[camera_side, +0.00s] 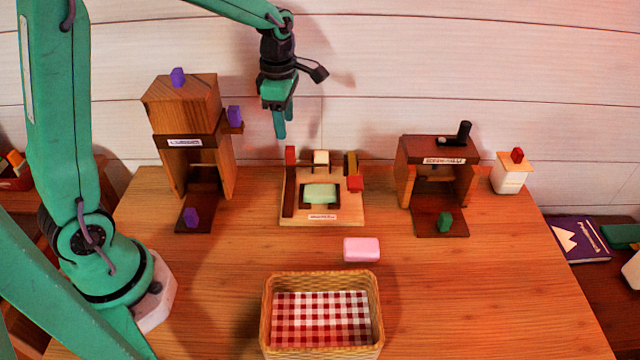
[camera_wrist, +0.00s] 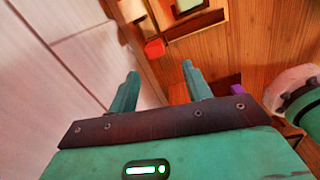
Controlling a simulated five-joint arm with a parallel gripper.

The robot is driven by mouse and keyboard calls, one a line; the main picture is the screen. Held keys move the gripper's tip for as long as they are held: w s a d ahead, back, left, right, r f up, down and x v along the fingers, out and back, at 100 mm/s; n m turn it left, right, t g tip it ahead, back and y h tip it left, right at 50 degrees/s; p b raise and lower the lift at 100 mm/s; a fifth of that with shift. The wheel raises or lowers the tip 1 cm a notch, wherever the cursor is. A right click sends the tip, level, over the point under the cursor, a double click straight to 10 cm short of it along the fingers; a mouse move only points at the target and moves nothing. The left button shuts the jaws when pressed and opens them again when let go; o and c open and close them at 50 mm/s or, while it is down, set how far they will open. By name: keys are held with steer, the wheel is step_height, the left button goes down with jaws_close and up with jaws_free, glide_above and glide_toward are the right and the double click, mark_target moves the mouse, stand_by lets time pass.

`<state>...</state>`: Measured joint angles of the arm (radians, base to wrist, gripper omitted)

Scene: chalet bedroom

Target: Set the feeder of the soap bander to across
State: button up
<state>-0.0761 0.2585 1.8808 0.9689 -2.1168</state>
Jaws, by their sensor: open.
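Three wooden machines stand along the back of the table; their labels are too small to read, so I cannot tell by name which is the soap bander. The middle one (camera_side: 324,217) is a low board with a pale green soap (camera_side: 320,193) in its centre, a red block (camera_side: 356,183) at right and posts behind. The left one (camera_side: 182,105) is tall with purple knobs. The right one (camera_side: 408,152) has a black lever and a green knob. My gripper (camera_side: 280,122) is open and empty, above and behind the middle machine. The wrist view shows its spread fingers (camera_wrist: 160,75) and the red block (camera_wrist: 154,48).
A pink soap (camera_side: 361,249) lies in front of the middle machine. A wicker basket (camera_side: 321,351) with a checked cloth stands at the front. A white container (camera_side: 510,178) with a red knob is at far right. The front right of the table is clear; a plank wall rises behind.

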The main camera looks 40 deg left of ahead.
mark_target(290, 149)
steer(key=shift+w+a+f+n, duration=0.2)
steer(key=shift+w+f+n, duration=0.35)
steer(key=shift+f+n, duration=0.35)
steer(key=shift+f, duration=3.9)
